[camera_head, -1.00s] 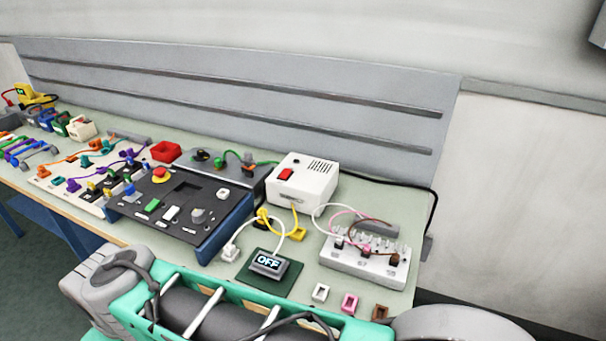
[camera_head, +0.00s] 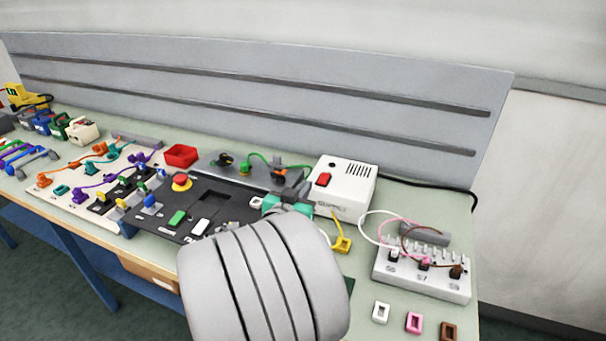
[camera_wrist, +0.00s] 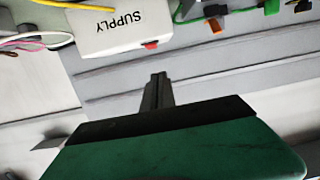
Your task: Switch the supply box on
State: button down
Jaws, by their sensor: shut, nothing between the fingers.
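The supply box (camera_head: 352,193) is a white box on the bench, right of centre in the head view. Its red rocker switch (camera_head: 323,179) is on the top, near the left edge. In the wrist view the supply box (camera_wrist: 115,28) appears upside down with the word SUPPLY, and the red switch (camera_wrist: 151,44) shows at its lower edge. My gripper (camera_wrist: 160,76) is shut and empty, its tips apart from the switch in that picture. In the head view my gripper is mostly behind my arm, just left of the box. The display that read OFF is hidden by my arm.
A dark control panel (camera_head: 175,226) with buttons lies left of the box. A grey terminal block (camera_head: 425,280) with pink, white and brown wires stands to its right. A yellow plug (camera_head: 342,245) is in front of the box. A slotted grey back panel (camera_head: 250,95) stands behind.

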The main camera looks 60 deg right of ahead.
jog(key=d+r+h, duration=0.1)
jog(key=d, duration=0.1)
jog(key=p, duration=0.3)
send_over(321, 181)
jog(key=shift+s+a+f, duration=0.1)
jog(key=shift+s+f, duration=0.2)
jog(key=shift+f, duration=0.1)
notch_tip(321, 181, down, 3)
jog(key=shift+w+f, duration=0.1)
jog(key=shift+w, duration=0.05)
jog(key=shift+f, duration=0.35)
jog(key=shift+r, duration=0.1)
